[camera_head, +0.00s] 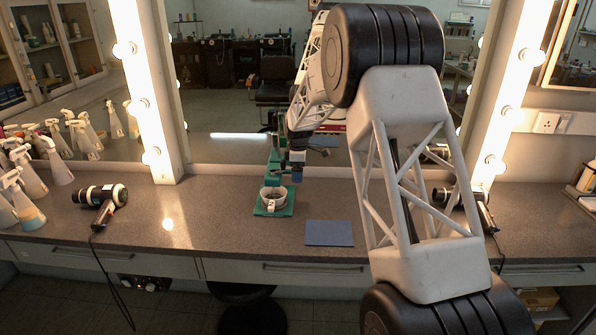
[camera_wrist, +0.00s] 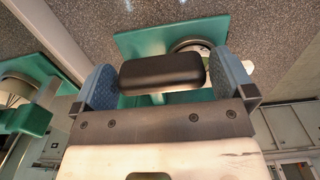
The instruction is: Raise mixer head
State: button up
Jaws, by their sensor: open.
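The green stand mixer (camera_head: 274,157) stands on the counter against the mirror, its green base (camera_head: 260,210) toward me. A white bowl (camera_head: 273,196) sits on the base under the mixer head. My gripper (camera_head: 292,172) is at the right side of the mixer head. In the wrist view the blue fingers of my gripper (camera_wrist: 165,88) are apart. Green mixer parts (camera_wrist: 140,40) and the bowl's rim (camera_wrist: 196,44) show behind them. The head appears lowered over the bowl.
A blue mat (camera_head: 329,233) lies right of the mixer. A hair dryer (camera_head: 100,196) and white spray bottles (camera_head: 30,183) are on the left; another dryer (camera_head: 483,211) is on the right. The mirror (camera_head: 225,145) rises close behind.

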jog(key=shift+c, duration=0.3)
jog(key=c, duration=1)
notch_tip(320, 180, up, 9)
jog(key=shift+f, duration=0.1)
jog(key=shift+c, duration=0.2)
jog(key=o, duration=1.1)
notch_tip(320, 180, up, 8)
